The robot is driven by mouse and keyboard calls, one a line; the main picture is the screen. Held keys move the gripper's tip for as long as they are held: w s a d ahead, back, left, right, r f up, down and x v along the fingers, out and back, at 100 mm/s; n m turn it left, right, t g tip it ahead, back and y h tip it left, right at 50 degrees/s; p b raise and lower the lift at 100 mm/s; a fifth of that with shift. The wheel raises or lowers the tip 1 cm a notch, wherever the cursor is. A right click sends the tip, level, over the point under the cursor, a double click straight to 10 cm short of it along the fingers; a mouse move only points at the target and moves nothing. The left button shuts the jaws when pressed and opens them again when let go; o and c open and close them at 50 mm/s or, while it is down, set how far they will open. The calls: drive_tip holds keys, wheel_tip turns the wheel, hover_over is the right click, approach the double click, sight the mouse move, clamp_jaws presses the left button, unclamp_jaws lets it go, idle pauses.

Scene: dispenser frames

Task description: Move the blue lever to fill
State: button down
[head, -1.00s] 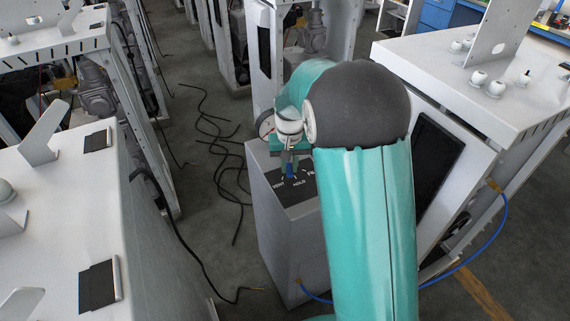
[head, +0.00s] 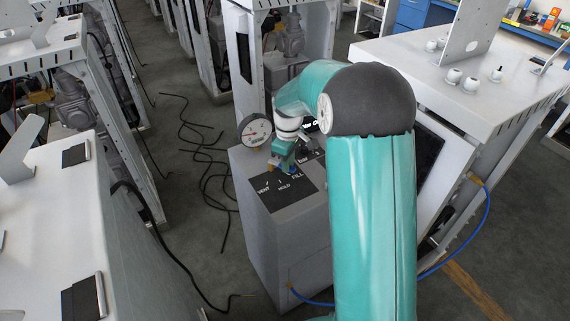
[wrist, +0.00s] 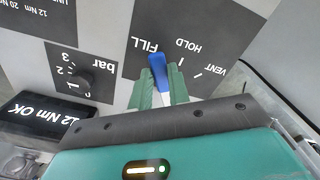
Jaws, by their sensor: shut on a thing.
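The blue lever (wrist: 159,67) stands on a dark panel (wrist: 205,40) with white labels VENT, HOLD and FILL in the wrist view. Its blue tip lies beside the word FILL, away from the HOLD and VENT marks. My gripper (wrist: 160,88) is shut on the lever, with a green finger on either side of it. In the head view the panel (head: 283,198) is on top of a grey pedestal (head: 262,235). My gripper (head: 280,168) is at the panel's far edge near FILL there, and my arm hides part of the pedestal.
A round gauge (head: 255,130) stands behind the panel. A bar knob (wrist: 84,79) and a display reading 12 Nm OK (wrist: 42,118) are beside the panel. A white bench (head: 480,90) is on the right. A blue hose (head: 484,225) and black cables (head: 205,155) run on or near the floor.

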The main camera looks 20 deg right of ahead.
drive_tip(key=shift+w+d+n, duration=0.3)
drive_tip(key=shift+d+n, duration=0.05)
drive_tip(key=shift+n, duration=0.55)
drive_tip(key=c, duration=1.3)
unclamp_jaws()
wheel_tip(320, 180, up, 14)
drive_tip(key=shift+f, duration=0.1)
